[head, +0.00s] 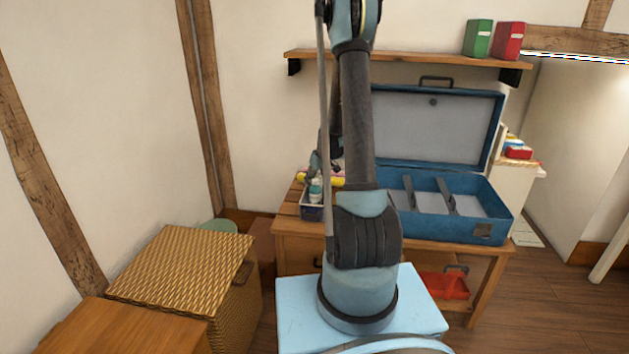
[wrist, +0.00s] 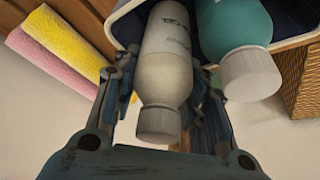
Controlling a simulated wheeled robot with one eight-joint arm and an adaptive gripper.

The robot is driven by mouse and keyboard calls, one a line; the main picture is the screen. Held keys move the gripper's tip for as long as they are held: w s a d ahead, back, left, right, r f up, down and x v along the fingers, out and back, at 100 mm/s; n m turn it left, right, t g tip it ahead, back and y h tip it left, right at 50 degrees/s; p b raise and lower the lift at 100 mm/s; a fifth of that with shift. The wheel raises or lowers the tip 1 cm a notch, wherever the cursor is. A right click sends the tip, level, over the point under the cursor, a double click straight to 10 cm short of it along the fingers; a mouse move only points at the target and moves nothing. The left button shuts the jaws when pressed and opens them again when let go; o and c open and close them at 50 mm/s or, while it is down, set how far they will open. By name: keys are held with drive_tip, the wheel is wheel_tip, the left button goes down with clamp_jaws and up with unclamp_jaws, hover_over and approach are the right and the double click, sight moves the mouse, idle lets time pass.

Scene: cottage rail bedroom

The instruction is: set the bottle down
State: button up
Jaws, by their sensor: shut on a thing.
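A pale bottle (wrist: 165,62) with a whitish cap is between the two fingers of my gripper (wrist: 162,80) in the wrist view. The gripper is shut on it. The bottle's far end reaches over a dark-lined container with a pale rim (wrist: 128,8); whether it touches the container's floor is hidden. A teal bottle (wrist: 232,28) with a white cap is close beside it in the same container. In the head view my gripper (head: 316,168) is small and partly hidden behind my arm, above the small container (head: 311,212) on the wooden table (head: 290,226).
Yellow (wrist: 62,42) and pink (wrist: 45,66) rolls lie beside the container. An open blue case (head: 455,236) fills the table's right side. A shelf (head: 410,60) with green and red boxes hangs above. A wicker basket (head: 185,270) stands at left.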

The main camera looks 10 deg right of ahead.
drive_tip(key=o, duration=1.2)
